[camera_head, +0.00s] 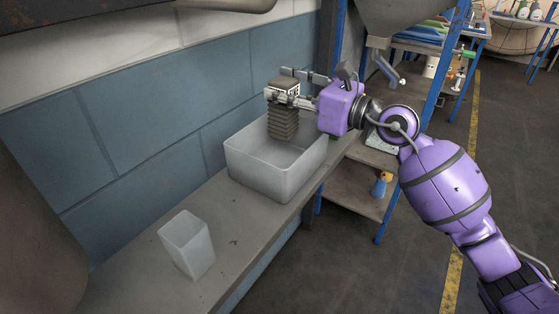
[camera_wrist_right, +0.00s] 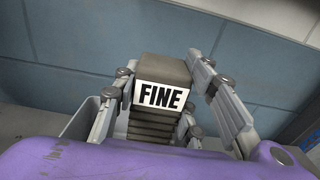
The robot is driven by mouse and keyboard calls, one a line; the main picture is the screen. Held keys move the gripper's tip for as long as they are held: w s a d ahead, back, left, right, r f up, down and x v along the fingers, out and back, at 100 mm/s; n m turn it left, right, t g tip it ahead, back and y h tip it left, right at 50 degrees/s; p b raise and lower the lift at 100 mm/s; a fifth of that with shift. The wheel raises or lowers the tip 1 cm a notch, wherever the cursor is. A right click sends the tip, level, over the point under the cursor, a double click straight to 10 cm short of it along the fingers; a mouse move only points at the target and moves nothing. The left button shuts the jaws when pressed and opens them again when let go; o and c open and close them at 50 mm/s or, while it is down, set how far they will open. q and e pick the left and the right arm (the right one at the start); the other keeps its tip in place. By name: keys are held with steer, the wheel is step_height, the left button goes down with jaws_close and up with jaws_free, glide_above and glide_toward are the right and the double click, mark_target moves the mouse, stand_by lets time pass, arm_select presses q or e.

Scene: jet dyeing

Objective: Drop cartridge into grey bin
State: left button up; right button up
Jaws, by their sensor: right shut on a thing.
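The cartridge (camera_head: 284,124) is a grey-brown ribbed block, held upright by my right gripper (camera_head: 291,97). It hangs over the grey bin (camera_head: 262,182), with its lower end at about the level of the bin's far rim in the head view. In the right wrist view the cartridge (camera_wrist_right: 162,72) shows a white label reading "FINE" between the two fingers of my right gripper (camera_wrist_right: 165,100). The bin is an open rectangular box on a ledge, and its visible inside looks empty. My left gripper is in neither view.
A smaller pale open container (camera_head: 190,246) stands on the ledge (camera_head: 140,262), nearer and left of the bin. A blue brick wall (camera_head: 130,130) runs behind the ledge.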

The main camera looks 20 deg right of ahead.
steer(key=shift+r, duration=0.1)
steer(key=o, duration=1.3)
steer(key=shift+o, duration=0.2)
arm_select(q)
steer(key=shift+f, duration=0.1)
arm_select(e)
steer(key=v, duration=1.2)
